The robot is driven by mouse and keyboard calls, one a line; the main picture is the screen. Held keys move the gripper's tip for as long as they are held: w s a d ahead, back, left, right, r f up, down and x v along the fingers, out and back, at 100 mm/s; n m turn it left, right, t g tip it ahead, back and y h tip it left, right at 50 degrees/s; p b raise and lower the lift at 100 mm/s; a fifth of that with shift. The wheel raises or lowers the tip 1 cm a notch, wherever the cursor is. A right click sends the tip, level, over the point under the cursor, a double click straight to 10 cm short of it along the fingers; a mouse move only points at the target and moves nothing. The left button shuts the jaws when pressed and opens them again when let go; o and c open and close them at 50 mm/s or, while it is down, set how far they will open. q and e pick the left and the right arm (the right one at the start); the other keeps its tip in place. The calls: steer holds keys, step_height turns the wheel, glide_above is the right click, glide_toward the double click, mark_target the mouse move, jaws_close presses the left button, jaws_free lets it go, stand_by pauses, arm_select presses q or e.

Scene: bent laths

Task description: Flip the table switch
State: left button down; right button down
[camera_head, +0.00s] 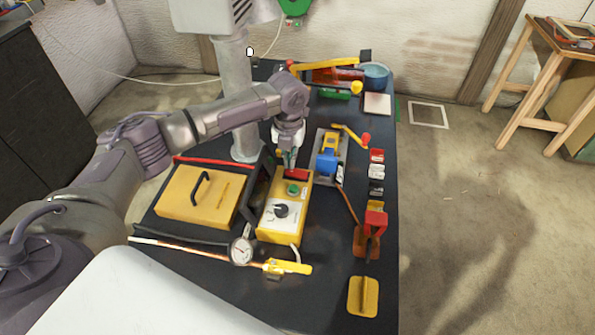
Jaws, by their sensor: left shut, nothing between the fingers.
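A yellow control box (278,233) stands on the dark table (330,290), near its middle. Its top has a white panel with a black knob (281,210), a green button (293,189) and a red switch part (297,175) at its far end. My left gripper (290,165) is shut and empty, pointing down at the far end of the box, right at the red part. I cannot tell whether the fingertips touch it, and they partly cover it. My right gripper is out of view.
A yellow case (200,195) with a black handle lies left of the box. A round gauge (242,250) and a yellow-handled tool (288,267) lie in front. A grey post (236,95) rises behind.

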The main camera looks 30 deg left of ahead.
mark_target(290, 171)
arm_select(q)
steer(key=shift+f+b, duration=0.5)
steer(key=shift+f, duration=0.75)
stand_by(0.3)
steer(key=shift+r, duration=0.1)
step_height(290, 171, up, 7)
steer(key=p, duration=0.7)
stand_by(0.4)
